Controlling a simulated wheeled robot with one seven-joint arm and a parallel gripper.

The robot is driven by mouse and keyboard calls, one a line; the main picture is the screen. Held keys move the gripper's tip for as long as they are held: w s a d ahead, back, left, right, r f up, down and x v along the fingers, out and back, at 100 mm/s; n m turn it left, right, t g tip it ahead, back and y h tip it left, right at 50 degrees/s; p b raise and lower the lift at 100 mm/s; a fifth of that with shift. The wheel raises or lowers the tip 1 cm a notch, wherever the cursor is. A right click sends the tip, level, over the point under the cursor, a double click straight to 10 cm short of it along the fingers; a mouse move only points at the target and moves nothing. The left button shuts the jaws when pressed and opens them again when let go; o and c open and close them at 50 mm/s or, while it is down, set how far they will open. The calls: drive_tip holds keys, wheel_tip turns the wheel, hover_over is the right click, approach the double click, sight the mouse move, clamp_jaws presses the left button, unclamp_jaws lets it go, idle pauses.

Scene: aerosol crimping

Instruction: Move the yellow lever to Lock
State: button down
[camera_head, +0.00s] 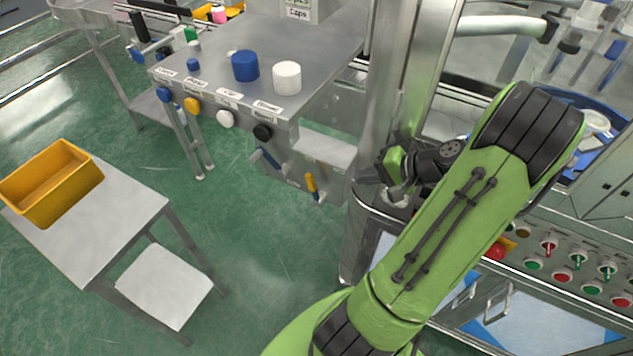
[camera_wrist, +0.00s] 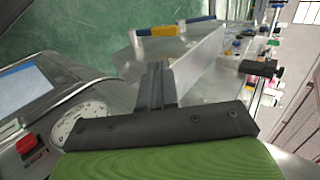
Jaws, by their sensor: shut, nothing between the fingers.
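The yellow lever (camera_head: 311,186) is on the front of a grey metal box below the steel table, right of a blue lever (camera_head: 268,158). It hangs steeply, tilted slightly. In the wrist view the yellow lever (camera_wrist: 157,31) lies beyond the fingers, near the top, with the blue lever (camera_wrist: 200,19) to its right. Any Lock marking is too small to read. My gripper (camera_wrist: 154,88) is shut and empty, apart from the lever. In the head view my gripper (camera_head: 378,168) is right of the lever, beside the steel column, partly hidden by my arm.
The steel table (camera_head: 330,40) holds blue and white caps, with coloured knobs along its front. A vertical column (camera_head: 390,70) stands by my gripper. A control panel (camera_head: 575,265) with buttons is at right. A yellow bin (camera_head: 70,208) sits at left. Green floor is clear between.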

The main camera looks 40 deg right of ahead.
drive_tip(key=b, duration=0.4)
approach(315, 183)
drive_tip(key=f, duration=0.2)
drive_tip(key=w+f, duration=0.1)
drive_tip(key=shift+a+g, duration=0.3)
drive_tip(key=shift+a, duration=0.05)
drive_tip(key=w, duration=0.1)
drive_tip(key=w+b, duration=0.1)
drive_tip(key=shift+w+a+f, duration=0.3)
drive_tip(key=shift+w+a, duration=0.05)
drive_tip(key=shift+a, duration=0.05)
drive_tip(key=shift+w+a, duration=0.2)
drive_tip(key=shift+w, duration=0.35)
